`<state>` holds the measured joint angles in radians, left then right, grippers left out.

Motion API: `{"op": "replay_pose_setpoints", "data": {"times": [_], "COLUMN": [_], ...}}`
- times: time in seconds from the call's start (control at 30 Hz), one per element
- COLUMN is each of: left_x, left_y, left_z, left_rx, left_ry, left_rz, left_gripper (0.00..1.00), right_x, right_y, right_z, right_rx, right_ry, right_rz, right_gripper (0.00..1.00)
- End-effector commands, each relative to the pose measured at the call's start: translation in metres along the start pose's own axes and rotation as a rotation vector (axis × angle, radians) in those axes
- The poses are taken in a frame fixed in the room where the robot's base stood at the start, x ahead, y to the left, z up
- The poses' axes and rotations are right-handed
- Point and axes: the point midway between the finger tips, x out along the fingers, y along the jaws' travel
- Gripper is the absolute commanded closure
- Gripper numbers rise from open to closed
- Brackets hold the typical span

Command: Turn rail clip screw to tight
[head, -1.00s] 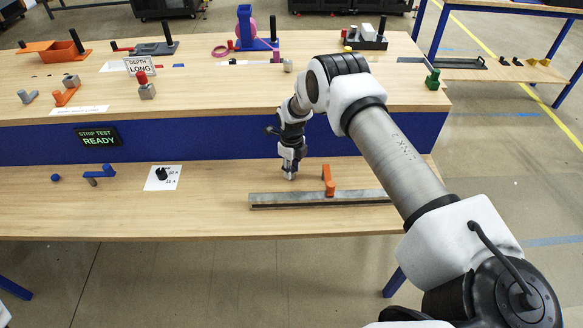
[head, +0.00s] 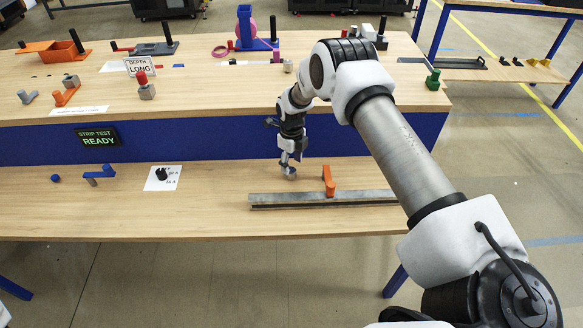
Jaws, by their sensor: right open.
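A grey metal rail (head: 285,200) lies on the lower front shelf. An orange clip piece (head: 328,181) stands upright on the rail; I cannot make out its screw at this size. My right gripper (head: 289,173) points down above the shelf, left of the orange piece and behind the rail. It is open, apart from both, and I see nothing held in it. My left gripper is not in view.
A white card with a black knob (head: 162,174) and a blue lever piece (head: 103,171) lie on the shelf to the left. A sign reading "STRIP TEST READY" (head: 98,137) is on the blue panel. The shelf between card and rail is clear.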

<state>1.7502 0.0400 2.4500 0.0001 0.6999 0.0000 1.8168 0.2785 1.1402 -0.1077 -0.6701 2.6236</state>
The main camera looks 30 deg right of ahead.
Motion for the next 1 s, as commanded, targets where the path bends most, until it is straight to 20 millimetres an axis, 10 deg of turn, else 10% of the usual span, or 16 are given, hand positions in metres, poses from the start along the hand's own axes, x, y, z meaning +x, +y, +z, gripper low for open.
{"op": "replay_pose_setpoints", "data": {"times": [0.33,1.0], "left_x": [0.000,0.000], "left_y": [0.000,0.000], "left_z": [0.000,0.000], "left_rx": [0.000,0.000], "left_ry": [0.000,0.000], "left_rz": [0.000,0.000], "left_gripper": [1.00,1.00], "right_x": [-0.080,-0.088], "right_y": [0.000,0.000], "right_z": [0.001,0.000], "right_rx": [0.000,0.000], "right_ry": [-0.003,-0.001], "right_rz": [-0.001,-0.001], "right_gripper": [0.43,0.43]}}
